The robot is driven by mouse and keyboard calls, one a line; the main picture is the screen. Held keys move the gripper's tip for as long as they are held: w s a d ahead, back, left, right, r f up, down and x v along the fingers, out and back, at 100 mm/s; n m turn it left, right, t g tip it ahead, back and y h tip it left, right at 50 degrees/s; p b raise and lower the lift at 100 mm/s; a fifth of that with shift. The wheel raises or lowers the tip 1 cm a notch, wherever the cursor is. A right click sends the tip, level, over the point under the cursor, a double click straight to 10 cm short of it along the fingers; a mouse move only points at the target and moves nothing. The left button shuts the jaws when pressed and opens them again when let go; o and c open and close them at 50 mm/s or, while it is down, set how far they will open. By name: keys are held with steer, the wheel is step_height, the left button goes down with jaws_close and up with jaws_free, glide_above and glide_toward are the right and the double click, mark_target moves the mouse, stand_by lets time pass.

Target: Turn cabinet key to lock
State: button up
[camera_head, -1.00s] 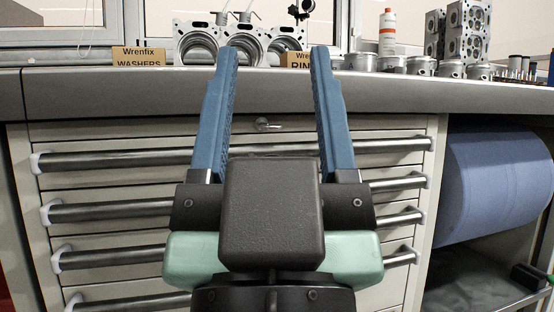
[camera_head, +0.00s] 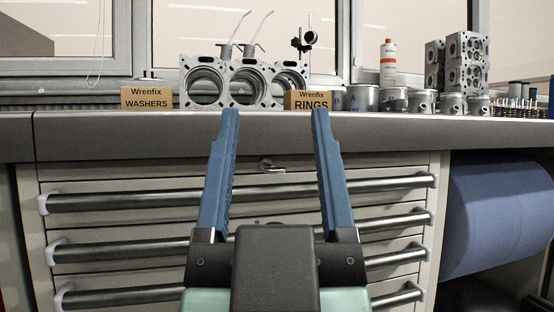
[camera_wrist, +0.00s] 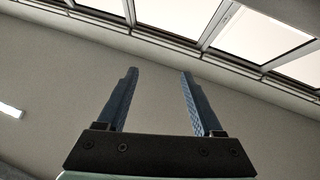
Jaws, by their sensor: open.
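The cabinet key (camera_head: 271,165) is a small metal piece at the top centre of the drawer cabinet (camera_head: 100,172), just under the bench edge. In the head view it shows between the two blue fingers of my gripper (camera_head: 275,112). My gripper is open and empty, its fingers pointing up and away. The key appears beyond the fingers, and I see no contact. In the wrist view my gripper (camera_wrist: 158,72) is also open, with only wall and windows beyond it, and the key is out of view.
The bench top (camera_head: 80,122) overhangs the cabinet. On it stand an engine block (camera_head: 240,76), a washers box (camera_head: 148,99), a rings box (camera_head: 308,100), several pistons and a bottle (camera_head: 388,65). Drawer handles (camera_head: 120,200) stick out in front. A blue roll (camera_head: 500,215) is at right.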

steer(key=w+a+r+g+y+p, duration=0.1)
steer(key=w+g+p, duration=0.45)
steer(key=p, duration=1.05)
steer(key=g+p, duration=0.4)
steer(key=p, duration=1.9)
glide_toward(275, 172)
steer(key=shift+n+t, duration=0.25)
steer(key=shift+n, duration=0.05)
steer(key=w, duration=0.3)
steer(key=w+b, duration=0.1)
steer(key=w, duration=0.6)
steer(key=shift+a+f, duration=0.2)
steer(key=shift+a, duration=0.2)
steer(key=shift+c, duration=0.3)
jaws_close()
